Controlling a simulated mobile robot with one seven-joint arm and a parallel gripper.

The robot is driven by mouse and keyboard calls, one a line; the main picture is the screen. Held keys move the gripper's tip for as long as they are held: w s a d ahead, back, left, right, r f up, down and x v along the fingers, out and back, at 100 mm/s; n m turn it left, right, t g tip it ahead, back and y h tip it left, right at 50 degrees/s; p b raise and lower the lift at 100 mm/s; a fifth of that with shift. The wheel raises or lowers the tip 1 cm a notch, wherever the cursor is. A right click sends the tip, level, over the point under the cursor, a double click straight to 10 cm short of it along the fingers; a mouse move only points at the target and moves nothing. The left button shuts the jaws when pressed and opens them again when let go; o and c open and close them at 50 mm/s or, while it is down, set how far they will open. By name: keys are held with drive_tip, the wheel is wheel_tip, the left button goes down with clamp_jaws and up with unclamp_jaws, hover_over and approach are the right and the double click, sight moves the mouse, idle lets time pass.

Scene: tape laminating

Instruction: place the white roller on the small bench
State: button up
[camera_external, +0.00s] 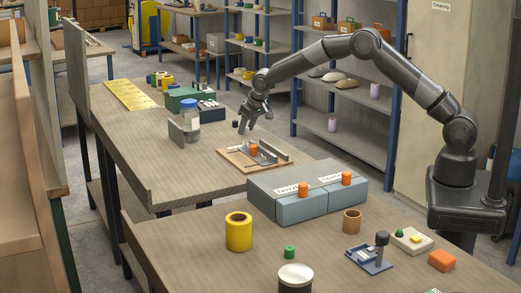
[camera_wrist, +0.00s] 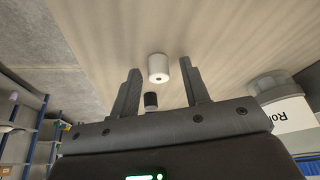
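In the external view my gripper (camera_external: 244,128) points down low over the back bench (camera_external: 140,140), behind the wooden board (camera_external: 238,160); the roller is too small to make out surely there. I cannot tell which surface is the small bench.
A black cylinder (camera_wrist: 151,100) stands near the roller. The board carries grey rails (camera_external: 272,152) and an orange piece (camera_external: 253,150). A jar (camera_external: 190,122) and grey plate (camera_external: 176,134) stand left of my gripper. Grey boxes (camera_external: 308,206) stand in front.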

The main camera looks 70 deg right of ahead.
drive_tip(key=v, duration=1.2)
drive_tip(key=s+a+r+n, duration=0.1)
drive_tip(key=s+a+r, duration=0.3)
drive_tip(key=s+r, duration=0.55)
drive_tip(key=s+a+r+n, duration=0.1)
drive_tip(key=s+a+r, duration=0.35)
drive_tip(key=s, duration=0.75)
drive_tip(key=s+a+n+y, duration=0.1)
drive_tip(key=s, duration=1.3)
drive_tip(key=s+a+f+n+t, duration=0.1)
drive_tip(key=s+a, duration=0.1)
drive_tip(key=s, duration=1.2)
drive_tip(key=shift+f+n+y, duration=0.3)
drive_tip(key=shift+y, duration=0.1)
